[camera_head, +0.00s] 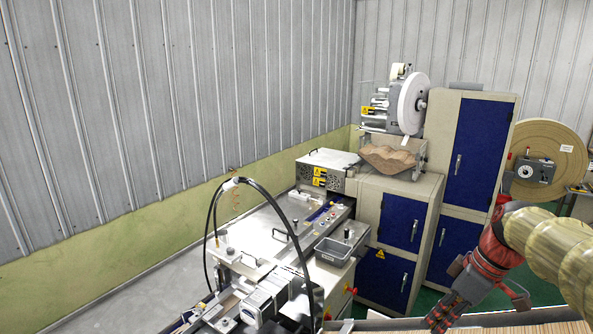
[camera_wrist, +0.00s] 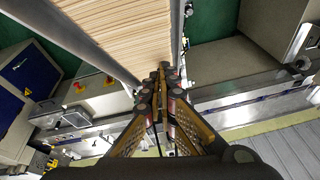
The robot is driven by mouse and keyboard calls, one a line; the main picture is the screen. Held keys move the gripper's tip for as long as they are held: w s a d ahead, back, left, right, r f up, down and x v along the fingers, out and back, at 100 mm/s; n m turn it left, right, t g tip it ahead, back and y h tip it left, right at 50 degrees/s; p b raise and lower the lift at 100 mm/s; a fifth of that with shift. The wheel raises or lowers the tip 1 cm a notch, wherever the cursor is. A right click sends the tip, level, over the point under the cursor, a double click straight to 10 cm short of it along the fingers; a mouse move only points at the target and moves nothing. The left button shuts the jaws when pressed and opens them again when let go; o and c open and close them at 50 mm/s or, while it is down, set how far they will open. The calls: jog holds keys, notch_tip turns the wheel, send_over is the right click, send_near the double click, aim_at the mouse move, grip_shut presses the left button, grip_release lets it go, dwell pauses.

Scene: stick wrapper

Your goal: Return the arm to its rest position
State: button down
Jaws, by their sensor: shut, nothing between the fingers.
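My gripper (camera_head: 440,318) is at the lower right of the head view, at the end of my red and tan arm, pointing down and to the left. In the wrist view my gripper (camera_wrist: 163,76) has its two fingers together with nothing between them. The fingertips appear beside the lower end of a metal-sided holder full of pale wooden sticks (camera_wrist: 112,32). I cannot tell whether they touch it. A pale wooden strip (camera_head: 530,327) shows below the arm in the head view.
The wrapping machine (camera_head: 265,240) fills the middle, with a grey tray (camera_head: 333,251) and a looping black hose (camera_head: 213,215). Cabinets with blue doors (camera_head: 482,150) and a large tan reel (camera_head: 545,150) stand behind my arm. Green floor (camera_head: 540,290) shows between them.

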jog(key=s+a+f+m+t+h+b, duration=0.1)
jog(key=s+a+f+m+t+b, duration=0.1)
jog(key=s+a+f+m+b, duration=0.2)
jog(key=s+a+f+m+t+h+b, duration=0.2)
jog(key=s+a+f+m+b, duration=0.3)
jog(key=s+f+b, duration=0.5)
jog(key=s+a+f, duration=0.1)
jog(key=s+f, duration=0.2)
jog(key=shift+s, duration=0.25)
jog(key=c, duration=2.5)
grip_release()
